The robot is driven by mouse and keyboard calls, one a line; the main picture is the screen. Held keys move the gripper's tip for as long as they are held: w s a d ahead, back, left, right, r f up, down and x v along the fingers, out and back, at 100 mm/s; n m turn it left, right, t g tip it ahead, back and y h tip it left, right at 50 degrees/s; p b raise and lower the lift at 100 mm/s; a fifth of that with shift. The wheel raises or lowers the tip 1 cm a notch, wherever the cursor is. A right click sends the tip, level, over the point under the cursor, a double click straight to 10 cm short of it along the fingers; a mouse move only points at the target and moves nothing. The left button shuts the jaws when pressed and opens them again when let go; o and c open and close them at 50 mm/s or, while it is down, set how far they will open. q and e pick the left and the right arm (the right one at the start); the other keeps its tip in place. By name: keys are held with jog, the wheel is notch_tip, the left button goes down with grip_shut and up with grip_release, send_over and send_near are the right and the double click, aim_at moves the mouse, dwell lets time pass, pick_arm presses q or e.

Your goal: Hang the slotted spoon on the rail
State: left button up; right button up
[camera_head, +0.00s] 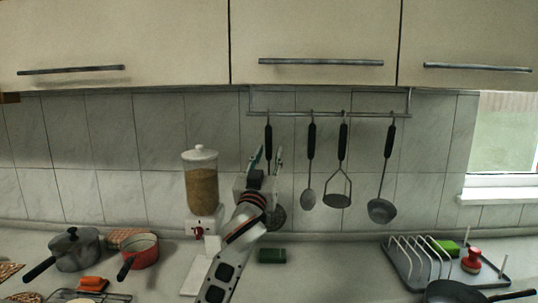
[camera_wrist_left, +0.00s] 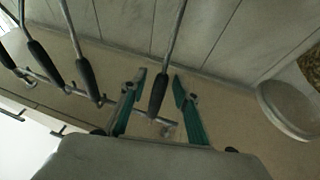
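The slotted spoon has a black handle (camera_head: 268,138) and a dark round head (camera_head: 278,217). It hangs upright at the left end of the metal rail (camera_head: 358,114); my arm hides its middle. My left gripper (camera_head: 267,160) is in front of the spoon, fingers pointing up toward the handle. In the left wrist view the open gripper (camera_wrist_left: 158,88) has its green-sided fingers on either side of the black handle (camera_wrist_left: 158,97), with gaps on both sides. The handle's top end is by the rail there. My right gripper is not in view.
A spoon (camera_head: 309,197), a masher (camera_head: 338,199) and a ladle (camera_head: 381,209) hang farther right on the rail. A cereal dispenser (camera_head: 201,185) stands left of my arm. A green box (camera_head: 272,256), pots (camera_head: 75,248) and a dish rack (camera_head: 405,272) are on the counter.

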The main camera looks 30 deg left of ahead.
pick_arm(q)
jog(key=v, duration=1.1)
jog(key=shift+s, duration=0.15)
